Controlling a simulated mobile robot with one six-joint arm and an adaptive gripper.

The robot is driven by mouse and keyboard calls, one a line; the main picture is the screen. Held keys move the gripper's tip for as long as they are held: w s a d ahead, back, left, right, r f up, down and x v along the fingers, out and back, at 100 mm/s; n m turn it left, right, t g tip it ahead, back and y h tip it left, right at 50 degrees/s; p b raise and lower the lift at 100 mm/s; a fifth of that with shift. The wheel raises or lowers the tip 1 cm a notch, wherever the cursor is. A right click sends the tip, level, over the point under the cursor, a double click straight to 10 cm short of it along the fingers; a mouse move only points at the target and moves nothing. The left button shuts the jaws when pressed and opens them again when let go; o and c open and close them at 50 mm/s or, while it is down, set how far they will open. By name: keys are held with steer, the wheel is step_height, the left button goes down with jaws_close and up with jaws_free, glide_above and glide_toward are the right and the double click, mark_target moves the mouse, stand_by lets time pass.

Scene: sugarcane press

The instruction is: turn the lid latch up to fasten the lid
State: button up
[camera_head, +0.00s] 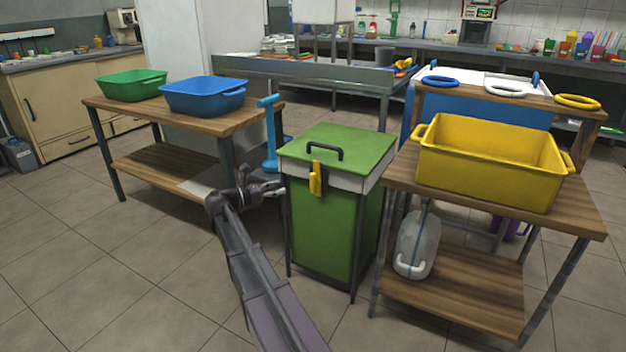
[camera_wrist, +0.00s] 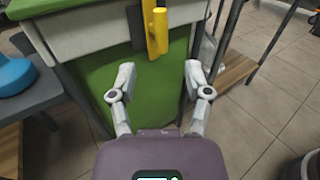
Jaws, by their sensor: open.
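The lid (camera_head: 338,146) is green with a dark handle and lies closed on top of a green bin (camera_head: 333,231) with a white upper rim. The yellow lid latch (camera_head: 315,178) hangs on the front of the bin, just under the lid edge. In the wrist view the yellow latch (camera_wrist: 156,30) stands upright against a dark plate, ahead of and above the fingertips. My gripper (camera_head: 262,189) is at the left of the bin front, left of and slightly below the latch. In the wrist view my gripper (camera_wrist: 159,76) is open and empty, its fingers apart and not touching the latch.
A wooden table with green (camera_head: 131,85) and blue (camera_head: 204,95) tubs stands left. A blue post-like tool (camera_head: 270,135) stands beside the bin. A wooden table with a yellow tub (camera_head: 490,160) stands close on the right, a grey jug (camera_head: 416,244) on its shelf. The front floor is clear.

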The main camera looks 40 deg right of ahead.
mark_target(313, 181)
steer(key=d, duration=0.4)
steer(key=s+d, duration=0.1)
steer(key=d, duration=0.3)
steer(key=s+d, duration=0.1)
steer(key=d, duration=0.3)
steer(key=shift+s+d, duration=0.1)
steer(key=shift+s, duration=0.15)
